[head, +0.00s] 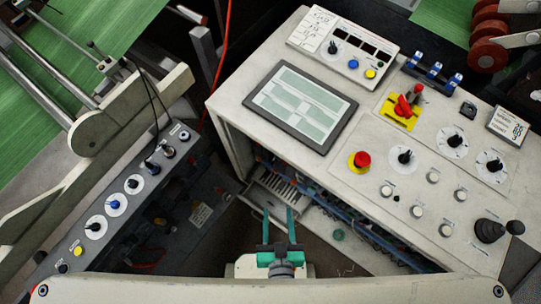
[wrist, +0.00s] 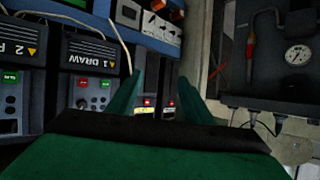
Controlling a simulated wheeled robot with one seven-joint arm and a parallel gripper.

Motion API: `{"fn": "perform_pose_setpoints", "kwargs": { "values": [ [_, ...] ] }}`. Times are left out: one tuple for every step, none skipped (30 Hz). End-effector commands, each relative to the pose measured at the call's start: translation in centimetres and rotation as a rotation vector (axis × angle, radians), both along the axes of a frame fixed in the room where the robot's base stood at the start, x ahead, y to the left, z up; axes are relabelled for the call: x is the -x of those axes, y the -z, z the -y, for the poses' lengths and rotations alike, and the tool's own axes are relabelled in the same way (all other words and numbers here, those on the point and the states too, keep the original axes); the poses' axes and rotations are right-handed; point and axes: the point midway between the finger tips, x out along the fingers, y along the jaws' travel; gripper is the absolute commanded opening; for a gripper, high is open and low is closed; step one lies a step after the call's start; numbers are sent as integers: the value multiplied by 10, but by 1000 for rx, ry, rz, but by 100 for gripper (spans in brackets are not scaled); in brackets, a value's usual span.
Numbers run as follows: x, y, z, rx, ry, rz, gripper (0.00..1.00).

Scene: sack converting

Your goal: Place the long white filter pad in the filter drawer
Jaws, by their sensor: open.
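My gripper (head: 279,218) is open, with two green fingers pointing up in the head view and nothing seen between them. It is in front of the open lower side of the white console. In the wrist view my gripper (wrist: 163,95) shows its spread fingers before dark control modules. I cannot make out the long white filter pad in either view. A pale slatted part (head: 280,187) shows low in the console just beyond the fingertips; I cannot tell whether it is the filter drawer.
The white console (head: 370,165) with a screen (head: 300,106) and a red stop button (head: 359,160) rises ahead and right. A dark control panel (head: 120,205) stands at left. Cables (head: 340,208) run along the console's open side. A pressure gauge (wrist: 298,54) shows in the wrist view.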

Motion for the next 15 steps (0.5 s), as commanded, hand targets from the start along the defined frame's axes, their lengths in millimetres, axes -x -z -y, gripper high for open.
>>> {"fn": "perform_pose_setpoints", "kwargs": {
  "values": [
    [6, -27, -6, 6, 6, 42, 46],
    [8, -42, -9, 13, 7, 68, 46],
    [10, -60, -13, 19, 11, 101, 46],
    [11, -72, -15, 24, 14, 122, 46],
    [12, -82, -17, 28, 17, 140, 46],
    [13, -94, -19, 34, 21, 161, 46],
    [13, -101, -20, 37, 23, 173, 46],
    [14, -106, -21, 39, 24, 183, 46],
    [14, -112, -21, 41, 27, 194, 46],
    [14, -115, -22, 44, 28, 199, 46],
    [14, -116, -22, 45, 29, 202, 46],
    [14, -117, -22, 45, 29, 203, 46],
    [14, -117, -22, 46, 29, 204, 46],
    [14, -117, -22, 46, 29, 204, 46],
    [14, -117, -22, 45, 28, 203, 46]
  ]
}}
